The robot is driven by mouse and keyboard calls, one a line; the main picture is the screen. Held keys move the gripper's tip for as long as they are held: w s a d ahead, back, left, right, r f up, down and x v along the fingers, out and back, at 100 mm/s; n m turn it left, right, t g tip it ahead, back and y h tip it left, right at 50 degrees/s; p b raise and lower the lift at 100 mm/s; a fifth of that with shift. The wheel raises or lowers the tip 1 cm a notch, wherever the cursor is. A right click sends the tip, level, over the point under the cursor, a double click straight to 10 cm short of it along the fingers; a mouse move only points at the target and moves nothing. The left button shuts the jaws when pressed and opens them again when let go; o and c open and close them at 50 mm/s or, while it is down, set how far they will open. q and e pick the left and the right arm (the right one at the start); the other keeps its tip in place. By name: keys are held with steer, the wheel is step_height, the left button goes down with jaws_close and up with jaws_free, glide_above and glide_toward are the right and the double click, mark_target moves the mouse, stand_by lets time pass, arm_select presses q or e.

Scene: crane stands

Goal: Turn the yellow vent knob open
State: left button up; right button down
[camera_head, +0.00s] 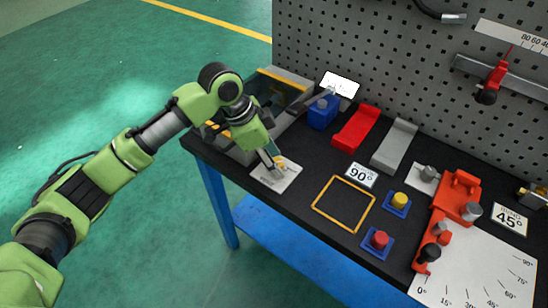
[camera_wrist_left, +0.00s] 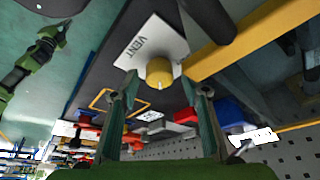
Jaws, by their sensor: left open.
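The yellow vent knob (camera_wrist_left: 159,72) sits on a white plate marked VENT (camera_wrist_left: 150,43) in the left wrist view. In the head view the knob (camera_head: 281,163) shows only in part, beside my left gripper, on the same white plate (camera_head: 275,180) near the bench's left end. My left gripper (camera_head: 271,163) comes down over the plate. In the left wrist view its two fingers (camera_wrist_left: 160,95) are apart, with the knob ahead, between and beyond the tips. I cannot tell whether either finger touches it.
A grey tank with yellow edges (camera_head: 285,77) stands just behind my left gripper. A yellow square outline (camera_head: 343,204), a yellow button (camera_head: 399,200) and a red button (camera_head: 380,239) are to the right. A perforated panel (camera_head: 400,60) rises behind the bench.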

arm_select(q)
steer(key=c, duration=1.1)
steer(key=shift+r, duration=0.1)
steer(key=shift+s+r+n+p, duration=0.1)
steer(key=shift+n+p, duration=0.2)
steer(key=shift+p, duration=0.4)
steer(key=n+t+y+p, duration=0.1)
steer(key=n+p, duration=0.3)
steer(key=p, duration=0.2)
steer(key=n+t+y+p, duration=0.1)
steer(key=n+p, duration=0.3)
steer(key=p, duration=0.2)
steer(key=n+t+y+p, duration=0.1)
steer(key=n+p, duration=0.2)
steer(key=p, duration=0.3)
steer(key=shift+s+d+r+n, duration=0.1)
steer(key=shift+s+d+n, duration=0.2)
steer(key=shift+d+n, duration=0.1)
steer(key=n+y+p, duration=0.1)
steer(key=n, duration=0.1)
steer(key=shift+n+t+p, duration=0.3)
steer(key=shift+p, duration=0.1)
steer(key=shift+f+n+y+p, duration=0.25)
steer(key=shift+n+y+p, duration=0.35)
steer(key=shift+n, duration=0.8)
arm_select(e)
step_height(320, 180, up, 22)
steer(key=shift+s+r, duration=0.2)
arm_select(q)
steer(key=shift+w, duration=0.1)
